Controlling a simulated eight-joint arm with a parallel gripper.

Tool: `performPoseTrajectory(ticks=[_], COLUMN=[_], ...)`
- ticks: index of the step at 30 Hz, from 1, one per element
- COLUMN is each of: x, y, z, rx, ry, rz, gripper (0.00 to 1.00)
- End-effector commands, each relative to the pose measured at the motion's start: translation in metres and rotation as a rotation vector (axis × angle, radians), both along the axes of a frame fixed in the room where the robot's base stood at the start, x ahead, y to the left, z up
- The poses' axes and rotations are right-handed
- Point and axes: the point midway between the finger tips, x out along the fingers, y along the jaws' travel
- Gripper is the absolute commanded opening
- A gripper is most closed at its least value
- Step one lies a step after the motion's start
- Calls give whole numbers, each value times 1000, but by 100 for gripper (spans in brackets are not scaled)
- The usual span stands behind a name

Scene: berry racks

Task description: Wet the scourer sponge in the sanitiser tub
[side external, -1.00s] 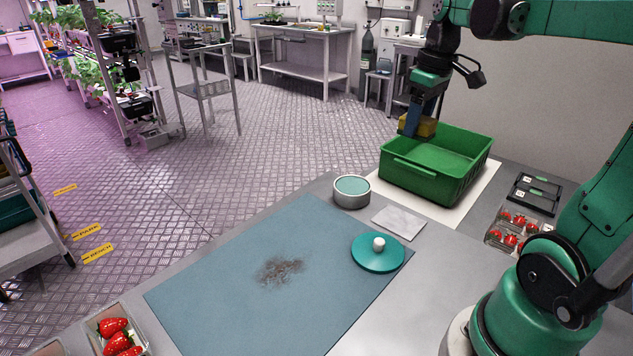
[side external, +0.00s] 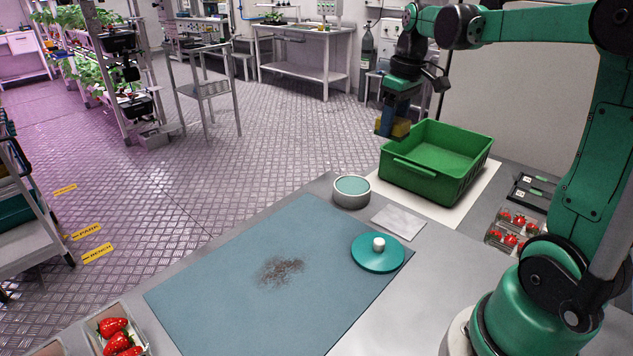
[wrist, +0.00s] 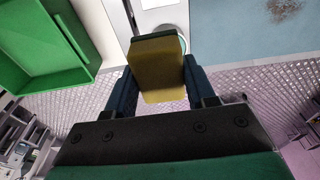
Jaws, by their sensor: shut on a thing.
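The yellow scourer sponge (side external: 400,127) is held between the blue fingers of my gripper (side external: 393,120), shut on it. In the side external view the sponge hangs in the air by the far left corner of the green crate. It also shows in the wrist view (wrist: 158,68), between both fingers. The round sanitiser tub (side external: 351,198), grey with teal liquid inside, stands at the far edge of the bench, open. In the wrist view the sponge hides most of the tub. A teal lid (side external: 378,262) with a white knob lies on the blue mat's right corner.
The green crate (side external: 424,184) stands on a white sheet right of the tub. A grey cloth (side external: 398,222) lies between tub and lid. Brown crumbs (side external: 281,270) lie on the blue mat (side external: 230,300). Strawberry punnets (side external: 118,330) sit at the near left and at the right (side external: 512,228).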

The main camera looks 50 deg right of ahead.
Motion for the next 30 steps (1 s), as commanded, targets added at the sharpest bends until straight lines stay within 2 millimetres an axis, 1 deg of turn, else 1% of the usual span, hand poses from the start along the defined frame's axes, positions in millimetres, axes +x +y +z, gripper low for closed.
performPoseTrajectory(ticks=[1, 3, 6, 10, 15, 30], x=[14, 31, 50, 65, 72, 71], y=[0, 0, 2, 6, 8, 7], z=[-11, -25, -43, -61, -74, -122], rx=[-1, -1, 0, 1, 0, 0], ry=[0, 0, 0, -1, -1, -1], rz=[5, 5, 4, 2, 0, 0], gripper=[7, 7, 7, 7, 7, 7])
